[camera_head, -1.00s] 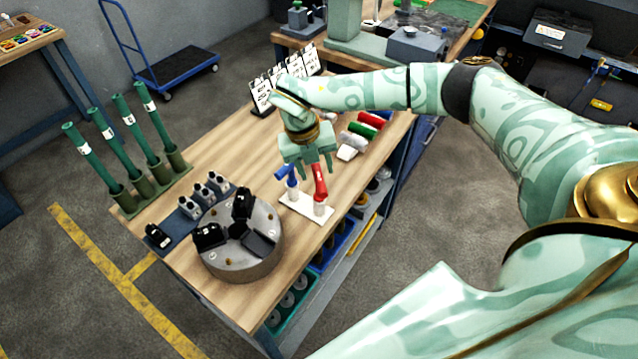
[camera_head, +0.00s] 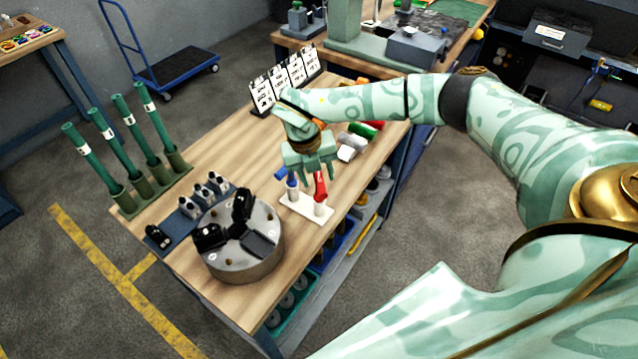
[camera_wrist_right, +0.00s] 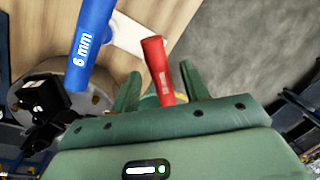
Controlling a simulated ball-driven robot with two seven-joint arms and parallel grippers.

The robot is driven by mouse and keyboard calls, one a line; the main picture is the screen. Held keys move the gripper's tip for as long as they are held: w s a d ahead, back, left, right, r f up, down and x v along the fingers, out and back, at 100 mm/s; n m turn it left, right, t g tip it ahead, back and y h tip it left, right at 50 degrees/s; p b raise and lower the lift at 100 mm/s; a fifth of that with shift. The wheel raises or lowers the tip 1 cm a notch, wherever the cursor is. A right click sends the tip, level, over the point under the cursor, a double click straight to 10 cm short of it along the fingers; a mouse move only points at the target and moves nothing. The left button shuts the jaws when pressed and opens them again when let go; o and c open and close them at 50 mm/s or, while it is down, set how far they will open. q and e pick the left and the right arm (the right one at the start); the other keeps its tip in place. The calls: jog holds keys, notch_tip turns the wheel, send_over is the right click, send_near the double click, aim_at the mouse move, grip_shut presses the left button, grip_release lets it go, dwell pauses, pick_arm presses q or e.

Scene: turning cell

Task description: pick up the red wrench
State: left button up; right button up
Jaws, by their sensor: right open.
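The red wrench (camera_head: 320,188) stands upright in a white holder (camera_head: 300,206) at the near right edge of the wooden table. The blue wrench (camera_head: 291,181), marked 6 mm in the wrist view (camera_wrist_right: 88,45), stands beside it on the left. My right gripper (camera_head: 317,177) is open just above the holder, pointing down over the red wrench. In the right wrist view the red wrench (camera_wrist_right: 157,68) rises between the two fingers (camera_wrist_right: 158,92), with space visible on both sides. I cannot tell whether either finger touches it. My left gripper is not in view.
A round chuck (camera_head: 240,245) with black jaws sits left of the holder. Small jaws lie on a blue mat (camera_head: 180,222). Green tubes (camera_head: 135,140) stand at the table's left edge.

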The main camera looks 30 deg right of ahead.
grip_shut()
